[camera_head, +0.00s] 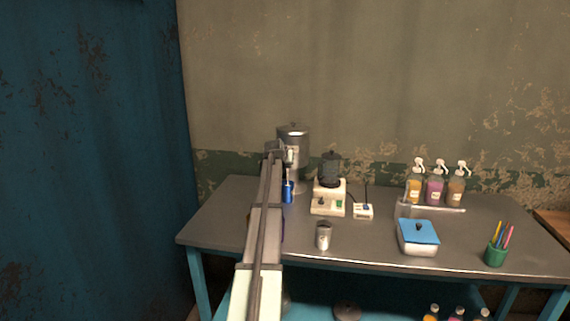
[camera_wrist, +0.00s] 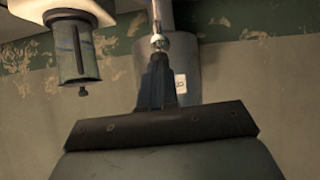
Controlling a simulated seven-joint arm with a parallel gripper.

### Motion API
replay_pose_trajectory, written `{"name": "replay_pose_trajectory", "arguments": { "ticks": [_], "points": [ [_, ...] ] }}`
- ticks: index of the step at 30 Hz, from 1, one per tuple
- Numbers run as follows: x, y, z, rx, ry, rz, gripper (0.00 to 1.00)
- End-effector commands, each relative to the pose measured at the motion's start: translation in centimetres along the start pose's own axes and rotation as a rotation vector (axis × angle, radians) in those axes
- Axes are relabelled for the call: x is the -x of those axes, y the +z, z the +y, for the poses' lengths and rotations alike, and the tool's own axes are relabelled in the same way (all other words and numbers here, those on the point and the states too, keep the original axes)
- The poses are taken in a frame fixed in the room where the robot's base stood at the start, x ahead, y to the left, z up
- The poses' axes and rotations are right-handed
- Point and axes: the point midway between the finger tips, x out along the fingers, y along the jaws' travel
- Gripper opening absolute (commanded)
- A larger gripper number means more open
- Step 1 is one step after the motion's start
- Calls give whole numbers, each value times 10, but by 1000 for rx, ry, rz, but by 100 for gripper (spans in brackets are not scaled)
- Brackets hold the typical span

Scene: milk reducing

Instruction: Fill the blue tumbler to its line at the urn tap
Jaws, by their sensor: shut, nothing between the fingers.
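The steel urn (camera_head: 296,135) stands at the back of the table. In the wrist view, which looks upside down, its grey body (camera_wrist: 182,78) shows behind my gripper. The blue tumbler (camera_head: 288,191) stands upright below the urn's front, partly hidden by my arm. Its line and contents cannot be made out, and it does not show in the wrist view. My gripper (camera_wrist: 157,58) is shut and empty. Its fingertips are at a shiny ball knob (camera_wrist: 159,41) on a thin stem in front of the urn; whether they touch is unclear.
A dark jar on a cream base (camera_head: 329,197) stands right of the urn, with a small switch box (camera_head: 363,211) beside it. A metal cup (camera_head: 323,236) stands near the front edge. Pump bottles (camera_head: 435,190), a blue-lidded box (camera_head: 418,233) and a green pen cup (camera_head: 496,256) stand farther right.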

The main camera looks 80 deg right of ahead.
Motion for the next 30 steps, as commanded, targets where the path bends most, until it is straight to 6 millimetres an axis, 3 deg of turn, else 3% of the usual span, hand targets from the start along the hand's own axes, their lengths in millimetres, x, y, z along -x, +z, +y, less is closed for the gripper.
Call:
{"name": "replay_pose_trajectory", "arguments": {
  "ticks": [20,30],
  "points": [
    [7,-11,0,0,0,0,0],
    [33,-47,0,-1,-1,2,0]
  ]
}}
